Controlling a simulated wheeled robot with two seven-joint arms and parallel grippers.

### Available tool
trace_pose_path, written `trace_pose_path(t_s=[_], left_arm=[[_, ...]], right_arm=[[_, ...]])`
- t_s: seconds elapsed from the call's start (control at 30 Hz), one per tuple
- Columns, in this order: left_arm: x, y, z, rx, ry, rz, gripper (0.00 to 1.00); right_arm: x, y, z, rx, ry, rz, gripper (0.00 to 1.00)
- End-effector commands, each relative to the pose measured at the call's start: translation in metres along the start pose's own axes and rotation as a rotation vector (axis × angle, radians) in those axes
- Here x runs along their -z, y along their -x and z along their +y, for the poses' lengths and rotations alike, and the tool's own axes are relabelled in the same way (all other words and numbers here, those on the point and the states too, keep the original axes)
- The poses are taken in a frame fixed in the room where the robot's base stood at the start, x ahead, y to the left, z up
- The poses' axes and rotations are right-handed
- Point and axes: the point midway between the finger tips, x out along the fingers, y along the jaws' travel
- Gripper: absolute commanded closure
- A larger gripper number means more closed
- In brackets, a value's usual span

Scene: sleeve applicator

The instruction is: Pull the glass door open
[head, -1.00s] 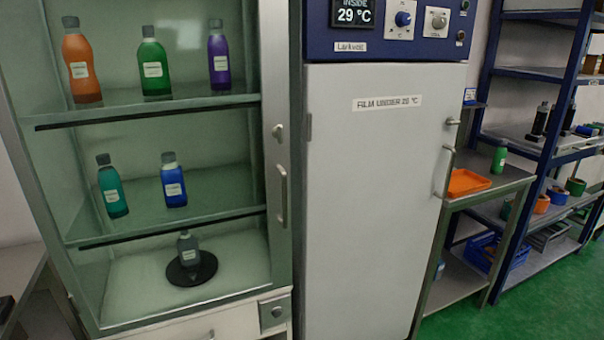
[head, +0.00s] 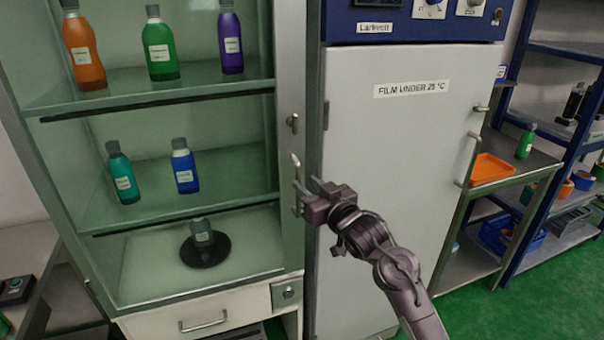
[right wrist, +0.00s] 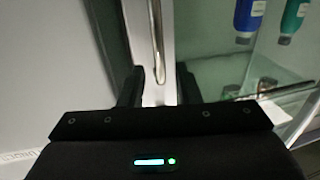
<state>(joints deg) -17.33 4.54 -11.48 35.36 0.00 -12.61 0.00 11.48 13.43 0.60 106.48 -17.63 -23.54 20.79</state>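The glass door (head: 291,80) of the tall cabinet on the left looks shut, with bottles showing behind the glass. Its upright handle (head: 296,165) is on the pale right-hand frame, below a small knob. The handle also shows in the right wrist view (right wrist: 157,40), running down to between the two dark fingers. My right gripper (head: 305,188) is at the lower part of the handle, and its fingers (right wrist: 158,88) are apart, one on each side of the handle's line. I cannot tell whether they touch it. My left gripper is in neither view.
The white film cabinet (head: 400,150) stands just right of the glass door, behind my right arm. A drawer (head: 205,322) with a handle is below the glass. A steel table with an orange tray (head: 491,168) and a blue shelf rack are further right. Green floor shows there.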

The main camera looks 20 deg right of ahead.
Motion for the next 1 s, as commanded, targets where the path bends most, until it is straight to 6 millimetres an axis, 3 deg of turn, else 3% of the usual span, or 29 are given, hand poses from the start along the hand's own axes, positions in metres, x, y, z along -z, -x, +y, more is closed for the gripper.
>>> trace_pose_path(t_s=[0.1, 0.3, 0.67, 0.9, 1.0], left_arm=[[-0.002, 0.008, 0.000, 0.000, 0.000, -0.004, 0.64], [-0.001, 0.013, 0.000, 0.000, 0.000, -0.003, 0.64], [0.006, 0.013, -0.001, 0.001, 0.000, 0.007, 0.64], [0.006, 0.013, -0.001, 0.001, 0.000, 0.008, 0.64], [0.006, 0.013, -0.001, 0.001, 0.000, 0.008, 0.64]], right_arm=[[0.003, -0.021, 0.001, -0.001, -0.002, 0.001, 0.70], [0.001, -0.043, 0.001, -0.001, -0.001, 0.001, 0.70], [-0.001, -0.048, 0.000, -0.001, 0.000, 0.000, 0.70], [-0.001, -0.048, 0.000, -0.001, 0.000, 0.000, 1.00], [-0.001, -0.048, 0.001, -0.001, 0.000, 0.000, 1.00]])
